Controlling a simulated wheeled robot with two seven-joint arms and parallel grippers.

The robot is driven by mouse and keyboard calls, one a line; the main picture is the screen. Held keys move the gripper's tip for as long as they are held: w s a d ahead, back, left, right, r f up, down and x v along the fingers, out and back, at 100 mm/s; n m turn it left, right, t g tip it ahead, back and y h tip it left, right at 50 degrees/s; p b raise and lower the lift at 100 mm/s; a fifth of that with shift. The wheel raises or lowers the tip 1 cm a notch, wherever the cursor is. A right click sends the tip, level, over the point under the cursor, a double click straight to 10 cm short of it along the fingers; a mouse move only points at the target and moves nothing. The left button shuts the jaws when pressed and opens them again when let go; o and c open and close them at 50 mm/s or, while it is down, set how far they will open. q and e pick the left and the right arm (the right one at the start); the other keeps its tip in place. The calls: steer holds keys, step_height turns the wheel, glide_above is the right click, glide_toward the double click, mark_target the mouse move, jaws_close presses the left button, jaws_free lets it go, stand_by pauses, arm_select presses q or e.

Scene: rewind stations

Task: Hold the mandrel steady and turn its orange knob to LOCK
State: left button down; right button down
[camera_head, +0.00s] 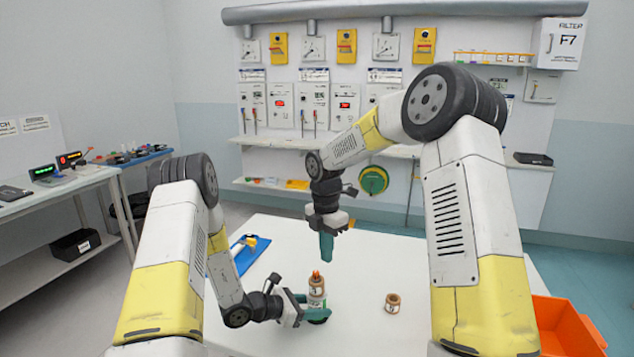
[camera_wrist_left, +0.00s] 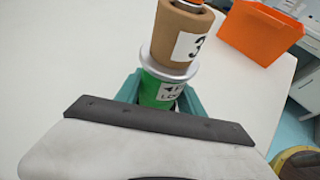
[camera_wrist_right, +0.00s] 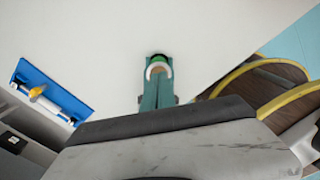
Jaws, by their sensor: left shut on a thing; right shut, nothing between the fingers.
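The mandrel (camera_head: 317,301) stands upright on the white table, with a brown roll around it and its orange knob (camera_head: 316,275) on top. My left gripper (camera_head: 316,312) is shut on its green lower part, low near the table. In the left wrist view the green part (camera_wrist_left: 157,90) sits between the fingers, below a pale flange and a brown roll (camera_wrist_left: 178,42) labelled 3; the knob (camera_wrist_left: 193,2) is cut off at the top edge. My right gripper (camera_head: 326,259) is shut and empty, pointing down, higher than the knob. In the right wrist view its fingers (camera_wrist_right: 158,92) hide most of a green and white round thing.
A small brown roll (camera_head: 392,303) stands on the table to the right. A blue board (camera_head: 236,262) with a yellow and white tool (camera_head: 250,241) lies at the left. An orange bin (camera_head: 565,325) is at the right. Between them the table top is mostly clear.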

mark_target(316, 274)
steer(key=shift+f, duration=1.7)
steer(key=shift+s+a, duration=0.2)
steer(key=shift+a, duration=0.4)
steer(key=shift+w+a, duration=0.2)
steer(key=shift+w, duration=0.15)
steer(key=shift+w+a, duration=0.2)
steer(key=shift+a, duration=0.05)
steer(key=shift+a, duration=0.1)
steer(key=shift+w, duration=0.1)
stand_by(0.4)
